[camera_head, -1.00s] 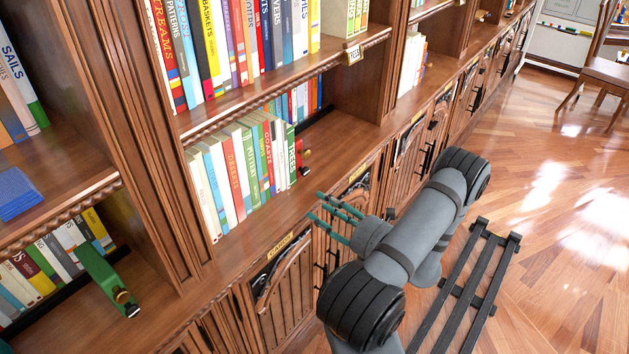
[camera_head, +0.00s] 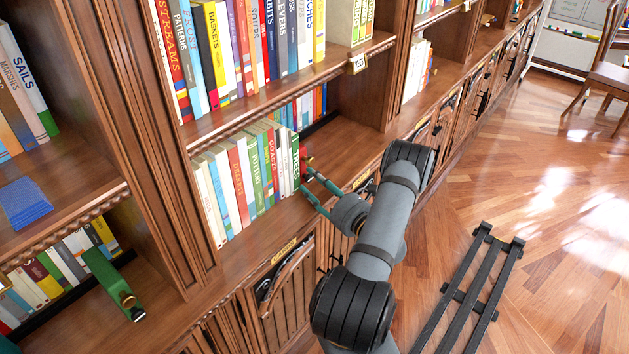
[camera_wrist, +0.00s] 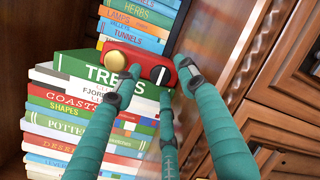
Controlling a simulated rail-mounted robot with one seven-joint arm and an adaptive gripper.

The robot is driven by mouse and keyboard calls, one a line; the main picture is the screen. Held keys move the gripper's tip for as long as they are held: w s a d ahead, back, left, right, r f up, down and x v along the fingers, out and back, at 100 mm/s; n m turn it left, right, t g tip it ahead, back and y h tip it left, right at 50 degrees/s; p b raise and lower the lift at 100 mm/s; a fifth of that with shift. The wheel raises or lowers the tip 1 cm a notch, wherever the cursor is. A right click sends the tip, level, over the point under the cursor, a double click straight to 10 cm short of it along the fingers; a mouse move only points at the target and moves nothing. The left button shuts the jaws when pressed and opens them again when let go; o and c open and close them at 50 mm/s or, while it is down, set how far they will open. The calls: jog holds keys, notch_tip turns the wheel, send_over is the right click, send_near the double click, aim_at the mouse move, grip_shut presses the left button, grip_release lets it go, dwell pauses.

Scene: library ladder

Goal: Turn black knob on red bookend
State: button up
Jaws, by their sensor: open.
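The red bookend (camera_wrist: 138,62) stands against the end of the book row, beside the green "TREES" book. In the wrist view its face carries a gold knob (camera_wrist: 115,61) on the left and a black knob (camera_wrist: 159,75) with a pale mark on the right. My gripper (camera_wrist: 157,86) is open, its teal fingers spread around the black knob. One finger is left of it, one right and one below; I cannot tell whether any touches. In the head view my gripper (camera_head: 306,180) reaches into the lower shelf, and the bookend is mostly hidden.
Books (camera_head: 245,165) fill the shelf left of the bookend; bare shelf lies to its right. An upper shelf board (camera_head: 270,92) runs overhead. A green bookend (camera_head: 112,283) stands in the left bay. Cabinet doors (camera_head: 285,295) are below.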

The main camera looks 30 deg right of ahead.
jog(key=shift+w, duration=0.15)
jog(key=shift+c, duration=0.6)
grip_shut()
